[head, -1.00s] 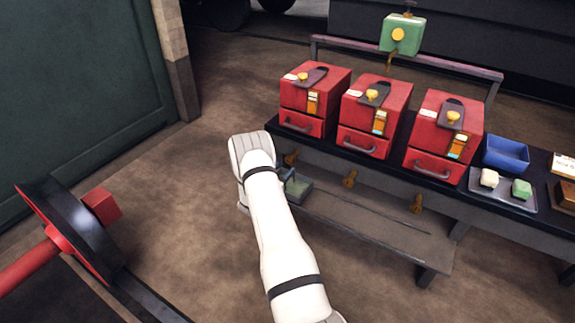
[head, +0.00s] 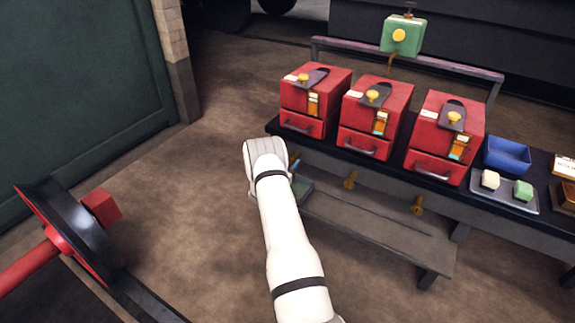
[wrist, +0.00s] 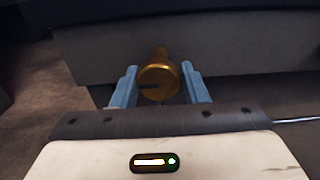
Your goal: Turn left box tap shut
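The left red box (head: 314,98) stands at the left end of the bench, with a drawer front and a brass knob on top. Its brass tap (wrist: 159,82) sits on the bench's front face below it. In the wrist view the tap's round end faces me, with a dark mark across its left half. My gripper (wrist: 160,88) is open, with one blue finger on each side of the tap. The fingers look very close to its sides; I cannot tell whether they touch. In the head view my wrist mostly hides this tap and the gripper (head: 295,164).
Two more red boxes (head: 375,115) (head: 446,135) stand to the right, with brass taps (head: 350,180) (head: 417,205) below. A lower shelf (head: 375,232) runs under the bench (head: 272,126). A red-hubbed wheel (head: 65,235) stands at left. Floor between is clear.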

